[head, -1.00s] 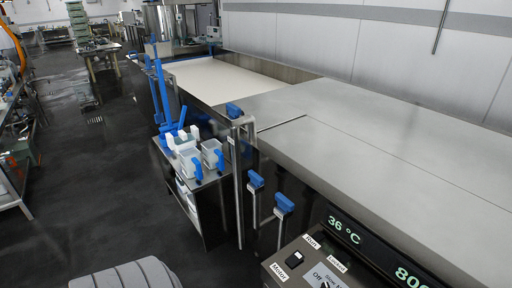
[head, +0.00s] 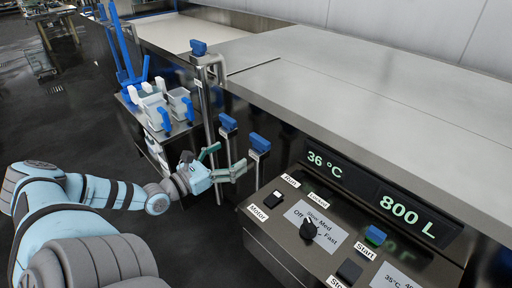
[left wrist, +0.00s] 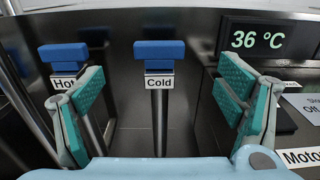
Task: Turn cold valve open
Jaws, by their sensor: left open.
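The cold valve (left wrist: 159,57) has a blue handle on an upright metal stem with a "Cold" label. It stands in the middle of the left wrist view, between my open fingers and beyond them; in the head view its blue handle (head: 259,143) is the right one of a pair. The hot valve (left wrist: 70,58) is to its left, its label partly hidden by my left finger. My left gripper (head: 226,162) is open and empty, in front of the valves. It also fills the lower left wrist view (left wrist: 165,112). My right gripper is not in view.
A control panel (head: 282,227) with switches and a knob lies right of the valves, below a display (head: 400,208) reading 36 °C and 800 L. A cart (head: 127,98) with white and blue containers stands at left. Another blue-handled valve (head: 198,47) sits higher by the vat edge.

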